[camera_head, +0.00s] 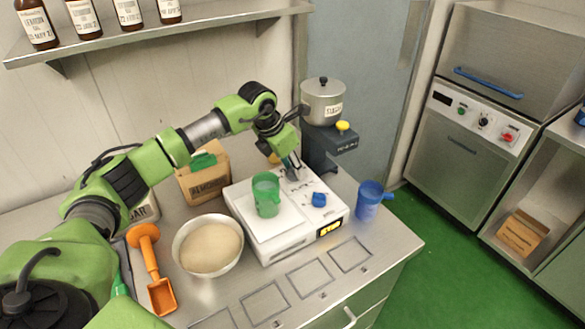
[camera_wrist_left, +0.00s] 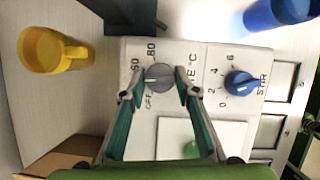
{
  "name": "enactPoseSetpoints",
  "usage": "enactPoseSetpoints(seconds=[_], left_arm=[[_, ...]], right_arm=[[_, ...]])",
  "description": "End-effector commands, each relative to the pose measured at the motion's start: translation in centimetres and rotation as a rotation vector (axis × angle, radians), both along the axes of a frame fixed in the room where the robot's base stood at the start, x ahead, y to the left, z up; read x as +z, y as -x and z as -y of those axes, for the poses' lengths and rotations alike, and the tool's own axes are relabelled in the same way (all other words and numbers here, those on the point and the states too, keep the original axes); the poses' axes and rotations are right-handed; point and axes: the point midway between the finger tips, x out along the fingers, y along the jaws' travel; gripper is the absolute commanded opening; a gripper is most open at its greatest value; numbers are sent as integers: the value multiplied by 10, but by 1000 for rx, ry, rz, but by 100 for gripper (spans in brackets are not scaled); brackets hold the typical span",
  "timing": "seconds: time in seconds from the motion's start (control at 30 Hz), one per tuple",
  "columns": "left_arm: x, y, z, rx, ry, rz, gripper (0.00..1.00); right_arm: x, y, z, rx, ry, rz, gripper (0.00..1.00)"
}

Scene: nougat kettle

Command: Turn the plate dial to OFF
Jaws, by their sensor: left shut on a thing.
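The grey plate dial (camera_wrist_left: 158,77) sits on the white hotplate's top panel in the left wrist view, with °C, OFF, 60 and 80 marked around it. I cannot tell clearly which mark it points to. My left gripper (camera_wrist_left: 161,93) is shut on the dial, one teal finger on each side. In the head view the left gripper (camera_head: 292,166) reaches down to the back of the hotplate (camera_head: 283,245) and hides the dial. A blue STIR knob (camera_wrist_left: 241,83) is beside the dial; it also shows in the head view (camera_head: 319,199).
A green mug (camera_head: 266,195) stands on the hotplate's plate. A bowl (camera_head: 209,245) and orange scoop (camera_head: 152,270) are left; a blue mug (camera_head: 370,200) is right. A yellow mug (camera_wrist_left: 50,50) is nearby.

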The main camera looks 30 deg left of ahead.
Motion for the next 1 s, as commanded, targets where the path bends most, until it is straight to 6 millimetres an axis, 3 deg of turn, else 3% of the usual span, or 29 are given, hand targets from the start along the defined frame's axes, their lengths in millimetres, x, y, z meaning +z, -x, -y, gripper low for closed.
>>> enactPoseSetpoints(seconds=[1.0], left_arm=[[0,-2,6,904,3,4,8]], right_arm=[[-57,0,2,2,2,-1,46]])
